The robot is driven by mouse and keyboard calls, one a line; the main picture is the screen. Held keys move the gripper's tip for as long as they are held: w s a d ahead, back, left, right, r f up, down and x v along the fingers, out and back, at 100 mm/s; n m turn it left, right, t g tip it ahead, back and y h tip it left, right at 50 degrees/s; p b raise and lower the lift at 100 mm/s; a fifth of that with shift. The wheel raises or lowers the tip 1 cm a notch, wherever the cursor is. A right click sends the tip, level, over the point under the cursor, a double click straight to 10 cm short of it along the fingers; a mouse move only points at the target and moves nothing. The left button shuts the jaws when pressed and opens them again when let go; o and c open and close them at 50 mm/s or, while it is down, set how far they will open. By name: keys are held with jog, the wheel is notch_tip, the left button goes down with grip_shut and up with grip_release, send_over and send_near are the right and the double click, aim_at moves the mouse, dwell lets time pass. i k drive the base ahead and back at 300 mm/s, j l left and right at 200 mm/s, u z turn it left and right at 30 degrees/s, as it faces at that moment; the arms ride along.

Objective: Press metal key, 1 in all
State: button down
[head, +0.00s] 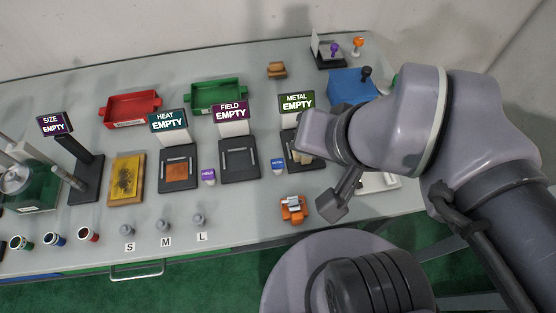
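The metal key (278,165) is a small blue and white block on the grey table, just left of the metal station. The metal station (303,135) is a dark stand with a sign (297,101) reading "METAL EMPTY". A beige item shows on its pad, partly covered by my arm. My gripper (338,200) is at the lower right of the metal key, apart from it in the picture.
An orange device (292,208) stands close left of my gripper. The field station (239,160) and its purple key (208,176) are further left, then the heat station (178,168). Red (131,108) and green (216,97) trays lie behind. A blue box (350,87) stands behind my arm.

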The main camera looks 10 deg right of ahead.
aim_at(276, 163)
jog(key=k+j, duration=0.15)
jog(key=j, duration=0.25)
jog(key=k+j, duration=0.15)
jog(key=j, duration=0.25)
jog(key=k+j, duration=0.15)
jog(key=j, duration=0.2)
jog(key=j+z, duration=0.05)
